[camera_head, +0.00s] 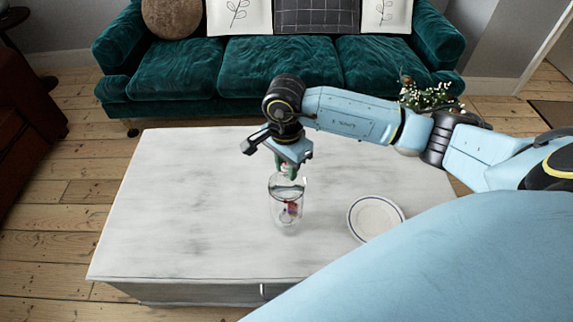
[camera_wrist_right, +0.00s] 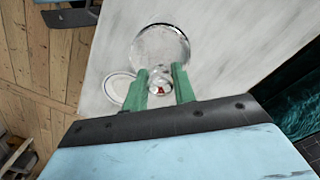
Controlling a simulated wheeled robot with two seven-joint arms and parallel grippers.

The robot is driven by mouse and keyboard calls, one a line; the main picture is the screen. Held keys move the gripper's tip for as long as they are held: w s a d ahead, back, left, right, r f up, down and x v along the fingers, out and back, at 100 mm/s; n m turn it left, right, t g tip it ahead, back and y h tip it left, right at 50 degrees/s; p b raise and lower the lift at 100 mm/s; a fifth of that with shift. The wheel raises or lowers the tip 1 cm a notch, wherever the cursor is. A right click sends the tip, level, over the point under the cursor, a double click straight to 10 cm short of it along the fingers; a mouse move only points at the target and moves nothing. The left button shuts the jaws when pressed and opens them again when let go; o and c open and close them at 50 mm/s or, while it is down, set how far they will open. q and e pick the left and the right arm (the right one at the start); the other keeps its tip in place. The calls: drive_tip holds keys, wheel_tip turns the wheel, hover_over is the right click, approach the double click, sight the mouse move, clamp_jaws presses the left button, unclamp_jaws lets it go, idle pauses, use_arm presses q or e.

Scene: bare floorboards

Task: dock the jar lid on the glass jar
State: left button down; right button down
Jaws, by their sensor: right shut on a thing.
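The clear glass jar (camera_head: 276,206) stands upright on the table, with small coloured items inside. The jar lid (camera_head: 287,181) is at the jar's mouth, directly below my right gripper (camera_head: 288,168). In the wrist view a round, glassy disc (camera_wrist_right: 160,42) lies just beyond the fingertips, and the lid's clear knob (camera_wrist_right: 159,75) is between the green fingers. My right gripper is shut on the jar lid, pointing down. I cannot tell whether the lid touches the rim or hangs slightly above it. My left gripper is not in view.
The pale marble-look table (camera_head: 170,215) is clear to the left of the jar. A white plate with a blue rim (camera_head: 375,216) lies to the right. A flowering plant (camera_head: 430,97) is behind my right arm. A green sofa (camera_head: 280,65) stands beyond the table.

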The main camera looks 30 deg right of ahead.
drive_tip(key=shift+w+a+b, duration=0.1)
drive_tip(key=shift+b, duration=0.2)
idle(0.6)
drive_tip(key=shift+f+b, duration=0.45)
drive_tip(key=shift+f, duration=0.05)
idle(0.3)
drive_tip(key=c, duration=1.4)
unclamp_jaws()
drive_tip(key=shift+c, duration=0.2)
